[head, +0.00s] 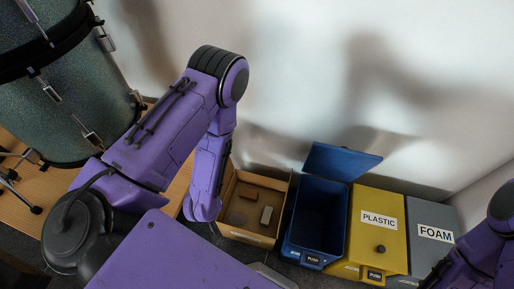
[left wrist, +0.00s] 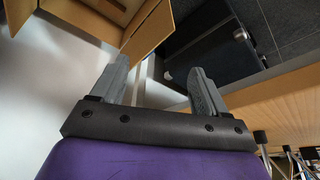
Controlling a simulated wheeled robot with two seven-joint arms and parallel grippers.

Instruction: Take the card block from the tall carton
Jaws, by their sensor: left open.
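In the head view an open tan box (head: 279,187) holds a brown block (head: 248,192) and a pale grey block (head: 266,215). I cannot tell whether either is the card block, or whether this box is the tall carton. My left forearm comes down at its left side and hides the left gripper there. In the left wrist view my left gripper (left wrist: 158,68) is open, with nothing seen between its fingers. Tan cardboard-like panels (left wrist: 150,28) show beyond the fingers. My right arm enters at the right edge of the head view, its gripper out of frame.
A blue bin (head: 291,246) with its lid (head: 342,162) raised stands right of the tan box. The yellow PLASTIC bin (head: 375,240) and grey FOAM bin (head: 432,252) are closed. A drum (head: 70,100) stands at left. A black case (left wrist: 205,45) shows in the wrist view.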

